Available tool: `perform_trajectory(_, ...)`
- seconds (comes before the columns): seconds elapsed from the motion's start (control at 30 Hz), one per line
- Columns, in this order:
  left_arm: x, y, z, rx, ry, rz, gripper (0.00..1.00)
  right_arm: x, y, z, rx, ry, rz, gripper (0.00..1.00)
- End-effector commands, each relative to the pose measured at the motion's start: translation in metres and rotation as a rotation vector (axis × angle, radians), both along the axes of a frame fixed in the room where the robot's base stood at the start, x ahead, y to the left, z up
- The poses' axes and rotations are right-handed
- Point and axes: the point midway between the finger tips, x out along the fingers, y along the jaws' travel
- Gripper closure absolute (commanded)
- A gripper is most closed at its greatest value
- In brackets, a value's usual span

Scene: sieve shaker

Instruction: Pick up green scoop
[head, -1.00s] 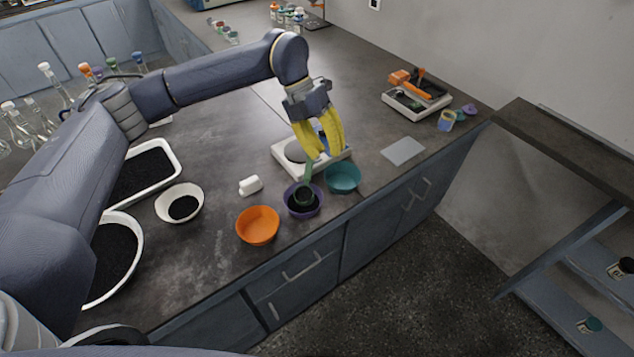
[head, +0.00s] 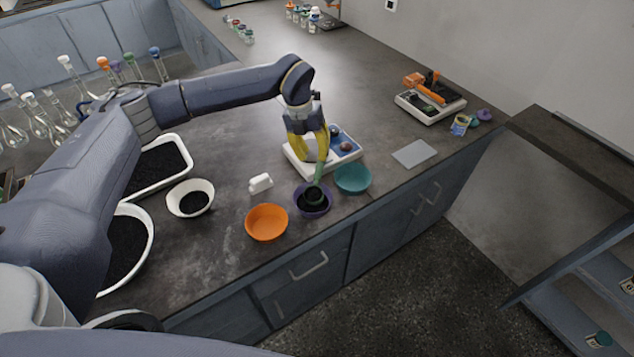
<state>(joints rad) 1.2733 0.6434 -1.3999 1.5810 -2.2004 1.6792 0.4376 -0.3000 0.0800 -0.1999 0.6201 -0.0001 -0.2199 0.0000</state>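The green scoop (head: 316,177) stands with its bowl end in the purple bowl (head: 326,208), which holds dark granules. Its handle points up toward my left gripper (head: 318,158). The yellow fingers of my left gripper point down, with their tips at the upper part of the handle. The fingers partly overlap each other in this view, so I cannot tell whether they grip the handle or only stand around it. My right gripper is not in view.
A teal bowl (head: 353,181) and an orange bowl (head: 266,223) flank the purple bowl. A small white object (head: 260,183) and a white bowl (head: 174,197) lie left. A grey plate (head: 414,154) lies right, near the counter's front edge.

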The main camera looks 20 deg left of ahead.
Motion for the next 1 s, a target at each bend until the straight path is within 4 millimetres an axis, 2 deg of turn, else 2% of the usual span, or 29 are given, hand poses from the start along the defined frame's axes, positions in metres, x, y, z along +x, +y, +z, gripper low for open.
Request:
perform_trajectory(0.2, 0.0, -0.004, -0.02, -0.001, 0.001, 0.0, 0.72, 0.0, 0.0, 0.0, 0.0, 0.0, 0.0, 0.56)
perform_trajectory(0.53, 0.0, -0.007, -0.032, -0.001, 0.001, 0.0, 0.72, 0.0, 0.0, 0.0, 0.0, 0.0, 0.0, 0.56)
perform_trajectory(0.83, 0.002, -0.015, -0.066, -0.001, 0.001, 0.0, 0.72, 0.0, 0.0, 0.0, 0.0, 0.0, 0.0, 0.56)
perform_trajectory(1.0, 0.002, -0.017, -0.075, -0.001, 0.0, 0.0, 0.72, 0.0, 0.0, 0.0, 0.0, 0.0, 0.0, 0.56)
